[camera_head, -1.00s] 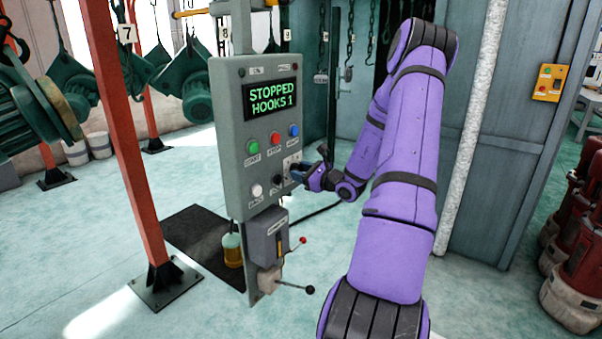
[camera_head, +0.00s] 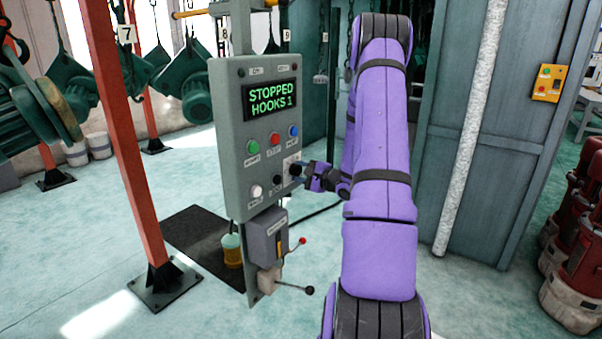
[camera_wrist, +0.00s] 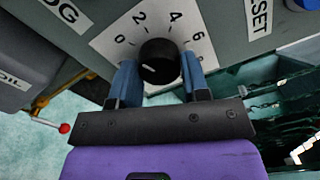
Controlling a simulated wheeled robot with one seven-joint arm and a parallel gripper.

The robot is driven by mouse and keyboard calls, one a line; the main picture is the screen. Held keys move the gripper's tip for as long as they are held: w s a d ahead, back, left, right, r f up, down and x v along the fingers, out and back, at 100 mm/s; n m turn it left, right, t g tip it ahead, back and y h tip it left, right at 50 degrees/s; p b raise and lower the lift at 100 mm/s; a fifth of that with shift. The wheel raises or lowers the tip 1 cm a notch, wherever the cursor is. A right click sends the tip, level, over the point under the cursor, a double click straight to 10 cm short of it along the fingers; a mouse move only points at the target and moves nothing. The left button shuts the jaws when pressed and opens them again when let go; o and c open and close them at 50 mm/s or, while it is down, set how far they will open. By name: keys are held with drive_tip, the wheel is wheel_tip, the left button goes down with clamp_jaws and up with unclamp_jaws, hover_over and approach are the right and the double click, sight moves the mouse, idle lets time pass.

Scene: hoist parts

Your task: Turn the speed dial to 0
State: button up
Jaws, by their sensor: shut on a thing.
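The speed dial (camera_wrist: 160,60) is a black round knob on a pale plate marked 0, 2, 4, 6 and 8 in the wrist view. A short pale mark shows on the knob's lower left side, on the 0 side of the scale but below the 0; I cannot tell its exact reading. My gripper (camera_wrist: 160,78) has one blue finger on each side of the knob and is shut on it. In the head view my gripper (camera_head: 306,174) is at the right edge of the control panel (camera_head: 230,150), hiding part of the dial.
Green (camera_head: 252,147), red (camera_head: 274,138) and blue (camera_head: 293,130) buttons sit above the dial. A white button (camera_head: 256,191) and a lever (camera_head: 295,287) are lower. An orange post (camera_head: 130,150) stands left.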

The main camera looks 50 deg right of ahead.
drive_tip(key=shift+n, duration=1.1)
drive_tip(key=o, duration=0.9)
drive_tip(key=shift+s, duration=0.1)
drive_tip(key=s, duration=0.7)
drive_tip(key=s+d, duration=0.1)
drive_tip(key=s, duration=0.2)
drive_tip(key=shift+s, duration=0.3)
